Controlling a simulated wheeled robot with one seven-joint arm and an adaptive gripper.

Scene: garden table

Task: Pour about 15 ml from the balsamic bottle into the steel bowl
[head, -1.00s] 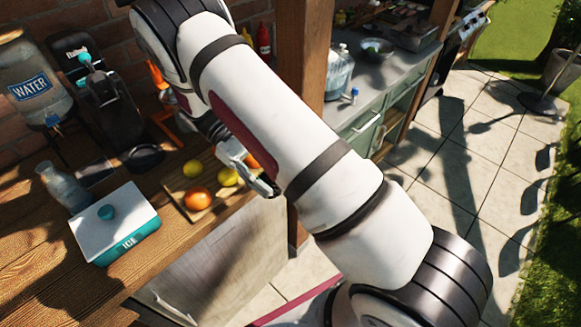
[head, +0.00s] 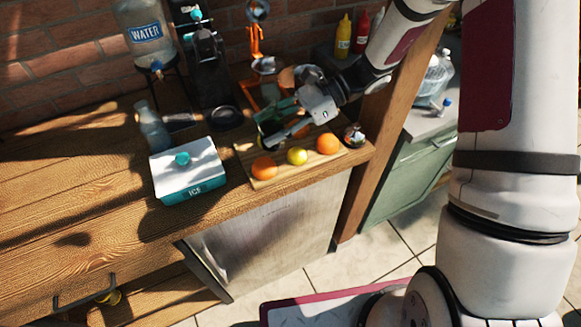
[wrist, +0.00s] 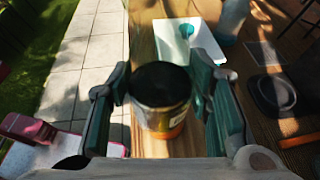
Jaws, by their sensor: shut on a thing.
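My gripper (head: 277,130) is over the cutting board and reaches left. In the wrist view its two fingers (wrist: 165,100) stand either side of a dark round-topped container with a pale and yellow label, which looks like the balsamic bottle (wrist: 160,88). In the head view the bottle is mostly hidden by the fingers, so its tilt is hard to tell. A small shiny round thing (head: 354,135) stands at the board's right end; I cannot tell whether it is the steel bowl.
The cutting board (head: 243,150) holds oranges (head: 264,167) and a lemon (head: 297,156). The ice box (head: 188,172), a glass carafe (head: 152,127) and the water dispenser (head: 146,38) stand to the left. A wooden post (head: 385,125) rises at the right. The table's left front is clear.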

